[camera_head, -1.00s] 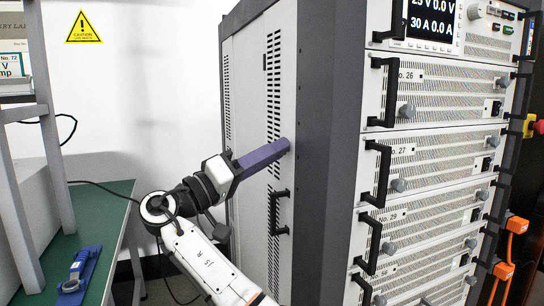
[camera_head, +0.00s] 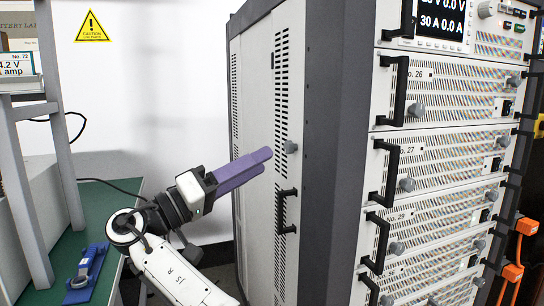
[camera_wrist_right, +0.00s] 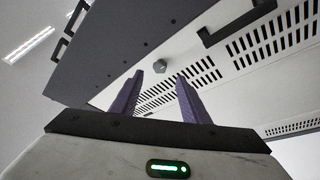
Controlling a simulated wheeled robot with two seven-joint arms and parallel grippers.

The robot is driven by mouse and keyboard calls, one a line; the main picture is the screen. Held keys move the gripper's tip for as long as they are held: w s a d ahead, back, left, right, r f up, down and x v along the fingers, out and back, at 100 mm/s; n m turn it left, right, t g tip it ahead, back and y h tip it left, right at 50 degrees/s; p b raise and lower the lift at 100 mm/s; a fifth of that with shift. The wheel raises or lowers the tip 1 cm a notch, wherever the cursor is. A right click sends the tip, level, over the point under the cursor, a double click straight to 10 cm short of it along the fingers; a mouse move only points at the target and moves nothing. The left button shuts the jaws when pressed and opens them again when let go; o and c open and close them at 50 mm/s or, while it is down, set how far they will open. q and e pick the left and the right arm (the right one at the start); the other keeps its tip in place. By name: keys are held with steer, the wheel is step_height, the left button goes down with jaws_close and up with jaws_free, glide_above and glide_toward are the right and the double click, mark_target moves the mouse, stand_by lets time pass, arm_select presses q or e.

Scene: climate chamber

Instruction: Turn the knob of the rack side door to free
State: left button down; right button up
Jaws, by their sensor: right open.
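The rack's side door (camera_head: 256,110) is a pale panel with slotted vents, and it looks closed. In the right wrist view the knob (camera_wrist_right: 159,66) shows beyond and between the fingertips. My right gripper (camera_head: 268,156) has purple fingers, which point at the knob from the left and stop short of it. In the right wrist view the gripper (camera_wrist_right: 159,77) is open and empty. The knob's exact turn angle is too small to read. My left gripper is not in view.
A black door handle (camera_head: 286,212) sits below the knob. The rack front (camera_head: 440,150) has several handles and knobs. A green bench (camera_head: 105,205) with a blue tool (camera_head: 86,270) and a grey shelf frame (camera_head: 62,130) stand at the left.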

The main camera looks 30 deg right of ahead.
steer(key=v, duration=0.3)
steer(key=shift+a, duration=0.3)
